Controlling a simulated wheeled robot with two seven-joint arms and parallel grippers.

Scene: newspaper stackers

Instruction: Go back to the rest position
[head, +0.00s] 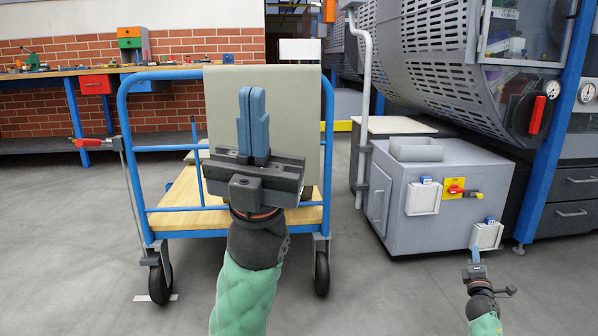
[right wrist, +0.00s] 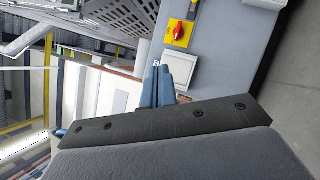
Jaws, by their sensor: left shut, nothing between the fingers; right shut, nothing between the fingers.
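My left gripper (head: 253,95) stands upright in the middle of the head view, its two blue fingers together and nothing between them. It appears in front of a blue-framed cart (head: 131,165), covering part of it. My right gripper (head: 475,254) is small at the lower right of the head view, in front of a grey machine cabinet (head: 400,215). In the right wrist view, my right gripper (right wrist: 165,80) has its blue fingers together and empty, with the grey cabinet beyond them.
The cart has a wooden deck (head: 180,215), a large beige-grey panel (head: 290,110) and black wheels. A workbench (head: 60,72) runs along the brick wall at left. A large perforated machine (head: 420,50) fills the upper right. Grey floor (head: 60,250) is clear at the lower left.

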